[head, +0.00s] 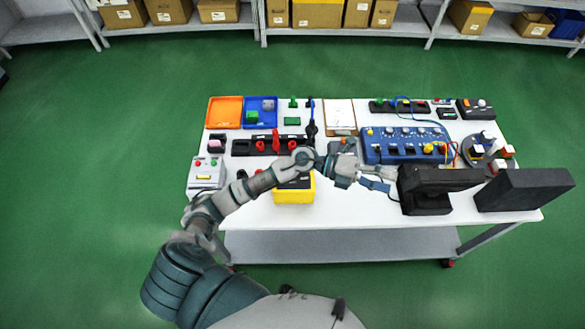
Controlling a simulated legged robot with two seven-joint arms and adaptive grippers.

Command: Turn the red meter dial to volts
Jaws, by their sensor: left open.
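I cannot pick out a red meter with a dial for certain in the head view. My left arm reaches across the white table (330,213) from the left. My left gripper (386,179) is open above the table, pointing right, just left of a black boxy device (425,204). I cannot tell whether they touch. A blue panel (376,150) with several knobs lies behind the gripper. A yellow box (293,196) with a dark top sits partly behind my forearm. My right gripper is out of view.
A black block with red levers (276,142), orange tray (223,111), blue tray (250,122) and clipboard (340,113) fill the back left. A second black device (525,190) stands at right, near a round grey stand (472,149).

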